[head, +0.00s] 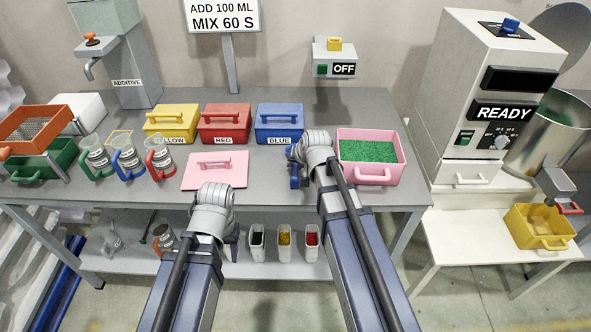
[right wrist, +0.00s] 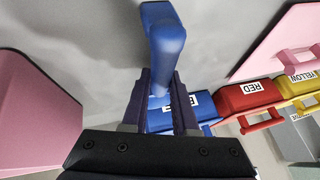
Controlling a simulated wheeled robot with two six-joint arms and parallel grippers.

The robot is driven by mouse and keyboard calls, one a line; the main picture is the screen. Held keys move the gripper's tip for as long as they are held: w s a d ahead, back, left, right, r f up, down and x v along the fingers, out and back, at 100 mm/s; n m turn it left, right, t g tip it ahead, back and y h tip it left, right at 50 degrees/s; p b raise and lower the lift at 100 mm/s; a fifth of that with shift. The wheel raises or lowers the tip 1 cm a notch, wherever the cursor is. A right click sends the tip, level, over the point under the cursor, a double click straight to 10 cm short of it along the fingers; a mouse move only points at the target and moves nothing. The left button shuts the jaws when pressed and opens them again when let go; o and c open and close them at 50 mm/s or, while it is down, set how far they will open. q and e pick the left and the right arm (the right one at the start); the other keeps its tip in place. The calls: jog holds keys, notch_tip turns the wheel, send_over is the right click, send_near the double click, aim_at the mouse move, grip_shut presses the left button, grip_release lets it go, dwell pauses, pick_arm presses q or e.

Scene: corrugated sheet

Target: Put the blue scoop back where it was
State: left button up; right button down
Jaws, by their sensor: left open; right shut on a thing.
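My right gripper (head: 297,165) is shut on the blue scoop (right wrist: 165,42), which points up and away from the fingers in the right wrist view. In the head view this gripper is over the table between the blue bin (head: 280,118) and the pink bin of green granules; my arm partly hides the scoop there. My left gripper (head: 230,238) is open and empty in front of the table edge. On the lower shelf stand three small white holders: one dark inside (head: 257,242), one with yellow (head: 284,241) and one with red (head: 311,240).
The pink bin (head: 372,175) stands right of my right gripper. A pink lid (head: 215,171) lies left of it. Red (head: 225,122) and yellow (head: 171,122) bins stand at the back. Several measuring jugs stand at left. A machine (head: 490,90) reading READY stands right.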

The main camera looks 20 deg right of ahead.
jog(key=shift+f, duration=0.2)
jog(key=c, duration=0.7)
grip_release()
jog(key=shift+r, duration=0.1)
jog(key=shift+p+v, duration=0.7)
jog(key=shift+v, duration=0.15)
jog(key=a+p+v, duration=0.1)
jog(key=p+v, duration=0.8)
jog(key=v, duration=0.2)
jog(key=s+a+f+n+g, duration=0.1)
jog(key=s+a+n+g, duration=0.1)
jog(key=s+a, duration=0.2)
jog(key=s+a+f+n+g+h, duration=0.1)
jog(key=s+a+n+g, duration=0.1)
jog(key=s+a, duration=0.3)
jog(key=s+a+f+n+g+h, duration=0.1)
jog(key=s+a+n+g, duration=0.2)
jog(key=s, duration=0.4)
jog(key=shift+s+a+f+n, duration=0.1)
jog(key=shift+a+f+n, duration=0.15)
jog(key=shift+a, duration=0.1)
jog(key=shift+s+a+f+n, duration=0.1)
jog(key=shift+s+a+n, duration=0.05)
jog(key=shift+a+n, duration=0.15)
